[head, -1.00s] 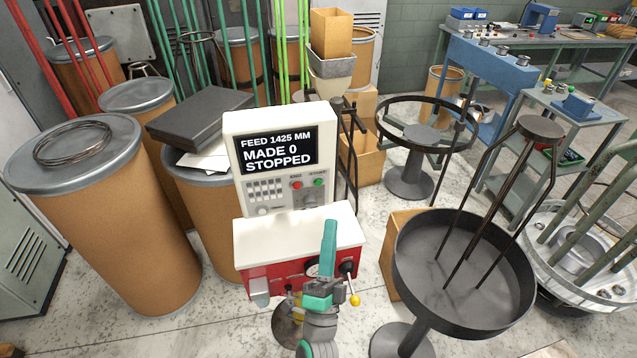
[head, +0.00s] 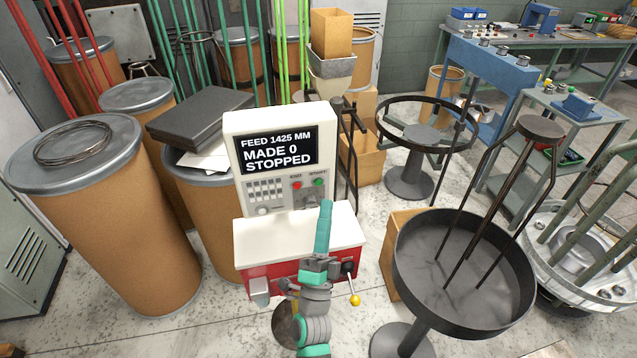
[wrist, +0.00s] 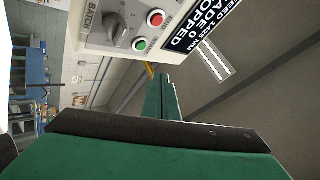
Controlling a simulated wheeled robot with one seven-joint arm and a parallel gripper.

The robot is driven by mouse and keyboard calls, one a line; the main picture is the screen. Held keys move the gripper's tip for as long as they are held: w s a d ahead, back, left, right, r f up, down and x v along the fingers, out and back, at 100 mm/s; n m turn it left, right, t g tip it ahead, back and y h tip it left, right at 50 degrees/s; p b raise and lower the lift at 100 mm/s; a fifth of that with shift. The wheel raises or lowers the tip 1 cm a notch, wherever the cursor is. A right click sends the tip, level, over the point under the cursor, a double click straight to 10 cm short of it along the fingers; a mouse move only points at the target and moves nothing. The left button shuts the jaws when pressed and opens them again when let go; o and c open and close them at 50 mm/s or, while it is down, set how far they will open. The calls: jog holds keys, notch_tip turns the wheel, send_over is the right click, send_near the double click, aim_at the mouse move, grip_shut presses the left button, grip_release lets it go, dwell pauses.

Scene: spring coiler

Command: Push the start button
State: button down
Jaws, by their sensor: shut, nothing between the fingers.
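The coiler's white control panel (head: 233,150) faces me, its screen (head: 275,155) reading "FEED 1425 MM, MADE 0, STOPPED". A green button (head: 319,182) sits on the panel's right side, beside a red button (head: 297,185). The lettering over the buttons is too small to read surely. In the wrist view the green button (wrist: 141,44) and the red button (wrist: 156,18) lie near a grey knob marked BATCH (wrist: 122,28). My gripper (head: 326,203) is shut and empty, its teal fingers pointing at the panel, just below the green button in the picture. The tip (wrist: 163,80) looks apart from the button.
The coiler's white top (head: 270,238) and red front lie below the panel, with a yellow-tipped lever (head: 355,299) at its right. A round dark tray (head: 465,270) stands close on the right. Brown drums (head: 110,220) crowd the left.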

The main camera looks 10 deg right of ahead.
jog(key=shift+w+a, duration=0.2)
jog(key=shift+w, duration=1.95)
jog(key=shift+w, duration=0.2)
dwell(0.3)
jog(key=shift+w, duration=0.25)
jog(key=shift+w+a, duration=0.1)
jog(key=shift+w, duration=0.25)
dwell(0.8)
jog(key=shift+s, duration=0.8)
jog(key=shift+s, duration=0.1)
jog(key=s, duration=0.4)
jog(key=shift+s+d, duration=0.35)
jog(key=shift+s, duration=0.05)
